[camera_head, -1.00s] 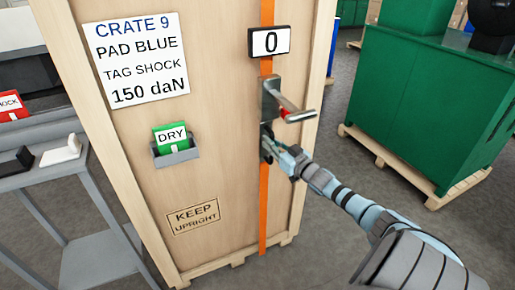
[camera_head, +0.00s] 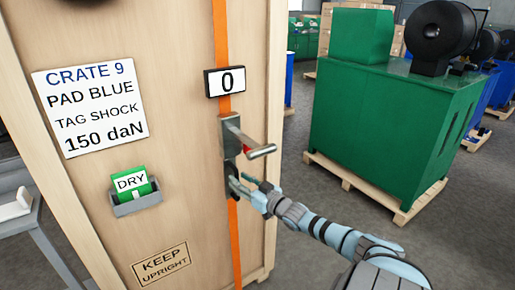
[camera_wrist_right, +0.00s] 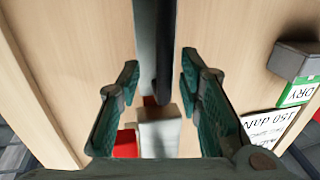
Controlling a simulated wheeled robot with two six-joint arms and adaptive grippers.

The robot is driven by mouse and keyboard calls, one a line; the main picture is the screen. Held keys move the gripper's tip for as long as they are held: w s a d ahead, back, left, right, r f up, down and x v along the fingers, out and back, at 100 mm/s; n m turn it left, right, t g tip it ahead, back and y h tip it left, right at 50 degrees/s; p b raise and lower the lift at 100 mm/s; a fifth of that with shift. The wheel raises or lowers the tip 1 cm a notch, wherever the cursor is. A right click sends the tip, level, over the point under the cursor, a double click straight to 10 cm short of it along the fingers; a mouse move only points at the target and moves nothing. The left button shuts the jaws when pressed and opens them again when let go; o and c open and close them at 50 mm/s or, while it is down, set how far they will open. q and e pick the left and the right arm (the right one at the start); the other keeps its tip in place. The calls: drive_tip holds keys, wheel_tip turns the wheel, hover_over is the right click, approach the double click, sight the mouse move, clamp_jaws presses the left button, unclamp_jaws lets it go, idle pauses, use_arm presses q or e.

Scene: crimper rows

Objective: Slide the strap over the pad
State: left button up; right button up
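My right gripper (camera_head: 236,184) is just below the tensioner, close to the strap. In the right wrist view the fingers of my right gripper (camera_wrist_right: 160,80) are apart. A dark upright piece (camera_wrist_right: 164,50) shows between them; I cannot tell if they touch it. The silver and red parts there seem to belong to the tensioner. No blue pad can be made out. My left gripper is not in view.
The crate's label (camera_head: 90,105) reads PAD BLUE, TAG SHOCK, 150 daN. A holder (camera_head: 137,203) with a green DRY card juts from the crate. A green cabinet (camera_head: 390,130) on a pallet stands right; bare floor lies between.

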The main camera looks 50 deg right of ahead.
drive_tip(key=s+a, duration=0.1)
drive_tip(key=s, duration=0.9)
drive_tip(key=shift+a, duration=0.15)
drive_tip(key=shift+s, duration=0.1)
